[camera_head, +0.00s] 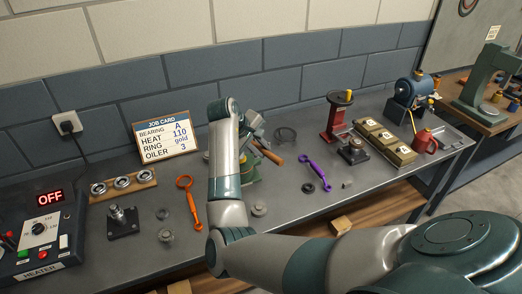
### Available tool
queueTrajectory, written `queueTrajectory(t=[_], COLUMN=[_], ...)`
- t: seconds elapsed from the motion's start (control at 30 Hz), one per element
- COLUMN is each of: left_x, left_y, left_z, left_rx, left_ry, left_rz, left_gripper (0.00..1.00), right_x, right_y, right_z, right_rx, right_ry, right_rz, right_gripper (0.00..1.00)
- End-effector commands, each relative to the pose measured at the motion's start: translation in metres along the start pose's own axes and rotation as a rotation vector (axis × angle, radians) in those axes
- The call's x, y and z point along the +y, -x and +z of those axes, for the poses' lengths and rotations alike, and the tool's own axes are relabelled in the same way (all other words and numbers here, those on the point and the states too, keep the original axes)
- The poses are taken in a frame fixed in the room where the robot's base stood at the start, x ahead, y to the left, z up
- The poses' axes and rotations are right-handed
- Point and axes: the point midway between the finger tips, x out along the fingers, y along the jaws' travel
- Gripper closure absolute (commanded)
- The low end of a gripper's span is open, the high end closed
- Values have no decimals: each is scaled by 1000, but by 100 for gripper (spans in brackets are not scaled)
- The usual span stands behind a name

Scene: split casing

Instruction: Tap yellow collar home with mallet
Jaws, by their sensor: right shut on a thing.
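My right gripper (257,140) is partly hidden behind my own upright forearm, over the middle of the bench. It is shut on the mallet, whose brown wooden handle (269,154) sticks out down to the right. The mallet's head cannot be made out. A green casing or fixture (249,172) stands on the bench just below the gripper, mostly covered by my arm. I cannot make out the yellow collar clearly; it may be hidden behind the arm. My left gripper is not in view.
An orange wrench (189,203) and a purple wrench (318,174) lie either side of my forearm. The heater (42,232) reads OFF at left. A red press (337,117), bins (384,143) and a red oiler (424,142) stand at right. A job card (166,141) stands behind.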

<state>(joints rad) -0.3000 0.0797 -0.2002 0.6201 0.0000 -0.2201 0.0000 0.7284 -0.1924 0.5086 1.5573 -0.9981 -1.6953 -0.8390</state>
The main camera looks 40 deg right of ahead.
Motion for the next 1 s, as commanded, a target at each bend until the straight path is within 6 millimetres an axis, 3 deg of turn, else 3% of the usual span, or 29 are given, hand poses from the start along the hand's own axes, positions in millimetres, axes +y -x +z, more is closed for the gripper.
queueTrajectory(t=[0.6, 1.0], left_x=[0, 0], left_y=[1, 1], left_z=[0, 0], left_rx=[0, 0], left_ry=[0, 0], left_rz=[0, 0], left_gripper=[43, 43], right_x=[28, 30], right_y=[41, 43], right_z=[-2, -1], right_rx=[9, 9], right_ry=[-7, -7], right_rz=[7, 7], right_gripper=[100, 100])
